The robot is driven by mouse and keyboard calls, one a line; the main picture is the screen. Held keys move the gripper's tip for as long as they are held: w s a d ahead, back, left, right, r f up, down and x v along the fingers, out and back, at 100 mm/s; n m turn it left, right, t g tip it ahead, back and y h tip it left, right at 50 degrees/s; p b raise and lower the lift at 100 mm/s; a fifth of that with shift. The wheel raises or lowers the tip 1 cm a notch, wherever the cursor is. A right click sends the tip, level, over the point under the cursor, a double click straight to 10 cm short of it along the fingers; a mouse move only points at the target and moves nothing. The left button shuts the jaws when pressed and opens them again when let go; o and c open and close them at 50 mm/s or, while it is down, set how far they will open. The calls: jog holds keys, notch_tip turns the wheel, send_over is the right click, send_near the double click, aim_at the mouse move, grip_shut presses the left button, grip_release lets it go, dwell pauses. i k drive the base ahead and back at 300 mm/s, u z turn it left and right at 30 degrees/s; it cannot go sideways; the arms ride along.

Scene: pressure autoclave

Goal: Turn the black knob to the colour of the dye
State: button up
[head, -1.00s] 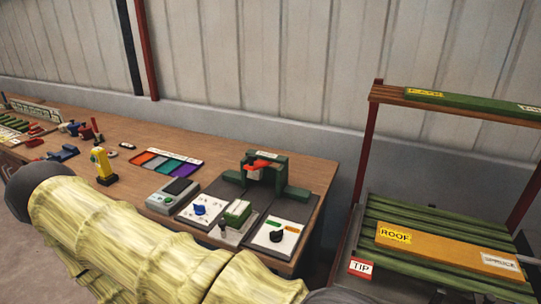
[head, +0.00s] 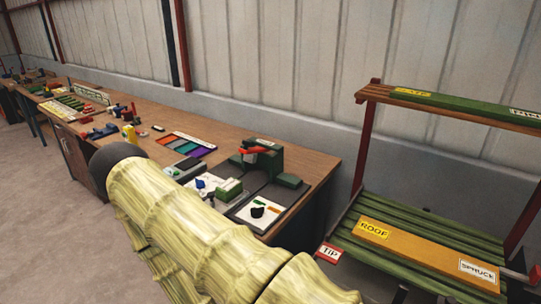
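The black knob (head: 257,211) stands on a white panel (head: 243,217) near the right end of the wooden bench. Small green and orange marks lie behind the knob on this panel; which one it points to is too small to tell. A strip of coloured fields (head: 187,144), with red, grey, green and purple among them, lies farther back on the bench. I cannot tell which thing shows the dye. My pale yellow, ribbed arm crosses the lower middle and hides part of the bench front. My gripper is not in view.
A blue knob (head: 200,184) and a green block (head: 229,188) are left of the black knob. A dark green device with a red part (head: 262,151) stands behind. A rack of green slats (head: 420,232) with a ROOF board stands right. Open floor (head: 40,190) lies left.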

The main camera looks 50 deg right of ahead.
aim_at(256, 212)
jog(key=z, duration=1.2)
